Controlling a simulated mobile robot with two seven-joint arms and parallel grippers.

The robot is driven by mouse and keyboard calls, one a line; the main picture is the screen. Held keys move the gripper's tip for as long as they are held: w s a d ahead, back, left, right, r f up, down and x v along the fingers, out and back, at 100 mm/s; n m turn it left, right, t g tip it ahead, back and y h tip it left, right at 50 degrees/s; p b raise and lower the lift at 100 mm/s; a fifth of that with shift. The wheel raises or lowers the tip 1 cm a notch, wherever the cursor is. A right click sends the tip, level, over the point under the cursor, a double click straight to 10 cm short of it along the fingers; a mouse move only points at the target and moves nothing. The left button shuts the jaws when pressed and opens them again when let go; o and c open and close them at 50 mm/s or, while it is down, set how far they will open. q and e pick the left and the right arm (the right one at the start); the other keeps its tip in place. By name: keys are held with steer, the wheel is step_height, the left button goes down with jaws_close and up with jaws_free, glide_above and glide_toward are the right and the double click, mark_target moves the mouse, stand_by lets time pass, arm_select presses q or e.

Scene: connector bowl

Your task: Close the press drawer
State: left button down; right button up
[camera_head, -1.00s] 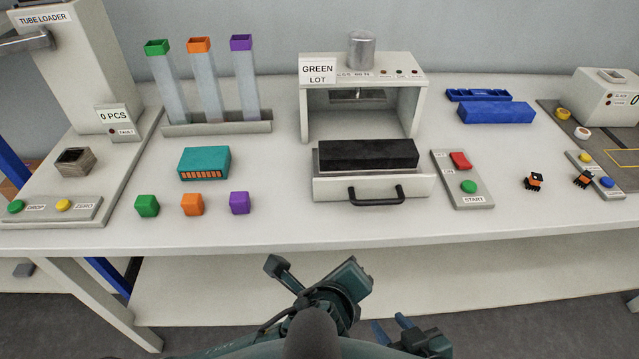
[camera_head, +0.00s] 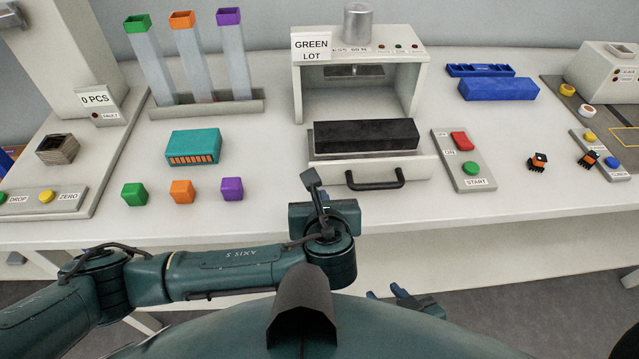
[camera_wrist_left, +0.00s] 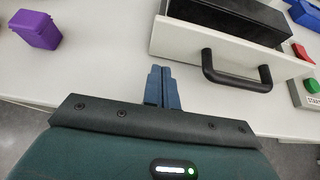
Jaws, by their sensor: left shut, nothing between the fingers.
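The press (camera_head: 425,85) has a "GREEN LOT" sign and an open bay. Its white drawer (camera_head: 425,165) is pulled out at the front, with a black block (camera_head: 365,134) in it and a dark bar handle (camera_head: 375,182) on its face. In the left wrist view, the drawer front (camera_wrist_left: 185,42) and handle (camera_wrist_left: 240,80) are ahead and to the right. My left gripper (camera_head: 316,195) is near the drawer's front left corner; its blue fingers (camera_wrist_left: 162,75) are together and empty, apart from the handle. My right gripper (camera_head: 388,293) is low, below the table edge, fingers apart.
Green, orange and purple cubes (camera_head: 231,189) lie left of the drawer, the purple one nearest my left gripper. A teal box (camera_head: 193,147) is behind them. A START button panel (camera_head: 460,160) stands just right of the drawer. Bare tabletop lies between purple cube and drawer.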

arm_select(q)
steer(key=shift+w+r, duration=0.1)
steer(key=shift+w, duration=1.55)
arm_select(e)
steer(key=shift+w+r, duration=0.25)
arm_select(q)
steer(key=shift+w, duration=0.1)
